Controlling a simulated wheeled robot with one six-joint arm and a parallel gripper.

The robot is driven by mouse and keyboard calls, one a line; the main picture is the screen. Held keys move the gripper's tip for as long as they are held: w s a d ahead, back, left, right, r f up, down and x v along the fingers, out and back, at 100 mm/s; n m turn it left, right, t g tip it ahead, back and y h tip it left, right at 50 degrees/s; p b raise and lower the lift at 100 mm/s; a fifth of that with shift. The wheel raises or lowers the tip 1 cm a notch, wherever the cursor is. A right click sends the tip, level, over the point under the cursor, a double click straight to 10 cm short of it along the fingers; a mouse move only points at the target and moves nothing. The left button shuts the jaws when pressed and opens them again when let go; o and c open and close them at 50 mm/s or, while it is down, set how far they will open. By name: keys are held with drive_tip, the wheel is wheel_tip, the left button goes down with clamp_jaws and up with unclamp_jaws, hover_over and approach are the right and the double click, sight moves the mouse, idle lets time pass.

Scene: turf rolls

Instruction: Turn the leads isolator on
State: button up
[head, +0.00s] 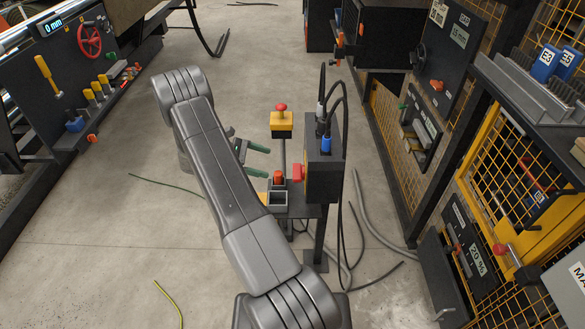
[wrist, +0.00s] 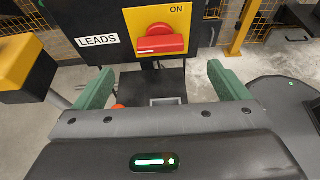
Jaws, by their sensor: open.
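The leads isolator is a red rotary handle (wrist: 161,40) on a yellow plate (wrist: 133,20), beside a white LEADS label (wrist: 98,41) in the wrist view. The handle's grip bar lies about level, and ON is printed at the plate's upper right. In the head view the red handle (head: 298,172) sticks out from the left side of a dark box (head: 325,165) on a post. My gripper (head: 257,160) is open and empty, left of the handle and apart from it. In the wrist view its green fingers (wrist: 161,88) stand wide apart, below and either side of the handle.
A yellow box with a red mushroom button (head: 281,120) stands just behind. A small shelf with a grey tray (head: 277,198) and an orange-red item (head: 278,177) sits below the handle. Black cables (head: 340,110) run from the box. Open floor (head: 130,240) lies to the left.

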sight(295, 171)
drive_tip(key=p+x, duration=0.1)
drive_tip(key=x, duration=1)
drive_tip(key=shift+p, duration=0.3)
drive_tip(key=shift+r, duration=0.1)
drive_tip(key=c, duration=1)
